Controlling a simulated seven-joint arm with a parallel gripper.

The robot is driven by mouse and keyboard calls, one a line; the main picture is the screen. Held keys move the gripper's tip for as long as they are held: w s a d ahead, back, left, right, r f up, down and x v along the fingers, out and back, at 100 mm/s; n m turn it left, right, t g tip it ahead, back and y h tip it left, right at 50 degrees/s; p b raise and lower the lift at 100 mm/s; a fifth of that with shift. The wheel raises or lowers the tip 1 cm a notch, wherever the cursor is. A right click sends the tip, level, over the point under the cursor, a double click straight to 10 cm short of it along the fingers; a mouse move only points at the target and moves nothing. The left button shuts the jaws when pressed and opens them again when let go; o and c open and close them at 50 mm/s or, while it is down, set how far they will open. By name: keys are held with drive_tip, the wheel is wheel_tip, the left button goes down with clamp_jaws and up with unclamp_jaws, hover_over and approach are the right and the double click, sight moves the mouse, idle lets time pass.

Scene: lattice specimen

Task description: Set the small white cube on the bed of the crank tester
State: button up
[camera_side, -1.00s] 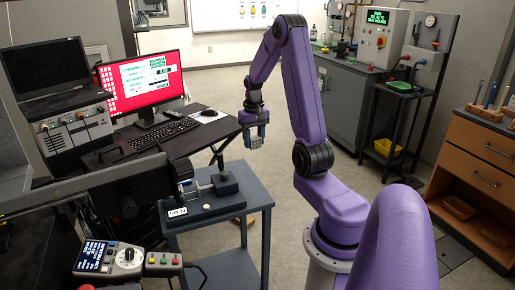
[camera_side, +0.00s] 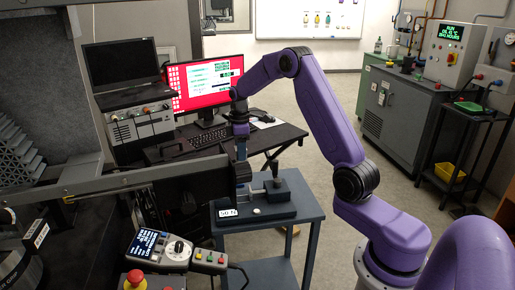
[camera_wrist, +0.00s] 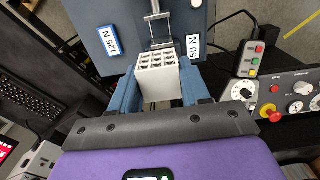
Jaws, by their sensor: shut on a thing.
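The small white cube (camera_wrist: 157,82) is a lattice block with square holes in its top face, clear in the wrist view. My gripper (camera_side: 241,153) is shut on it, with a blue finger on each side. In the side view the cube is hard to make out at the fingertips. The crank tester (camera_side: 270,209) is a dark blue-grey device on a small table. My gripper is at its left part, seemingly above the base. In the wrist view the tester (camera_wrist: 113,63) lies just beyond the cube, with 125 N and 50 N labels. Contact between cube and bed cannot be told.
A small blue-grey table (camera_side: 305,212) carries the tester. A control box (camera_side: 160,250) with a dial stands front left. A grey beam (camera_side: 130,182) crosses at left. The desk with a red-screened monitor (camera_side: 207,84) is behind.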

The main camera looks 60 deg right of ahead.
sight(243, 199)
wheel_tip(243, 199, down, 18)
drive_tip(key=shift+r, duration=0.25)
idle(0.6)
drive_tip(key=shift+f, duration=0.25)
idle(0.4)
drive_tip(key=o, duration=1.6)
drive_tip(key=shift+c, duration=0.2)
drive_tip(key=shift+r, duration=0.15)
drive_tip(key=shift+r, duration=2.35)
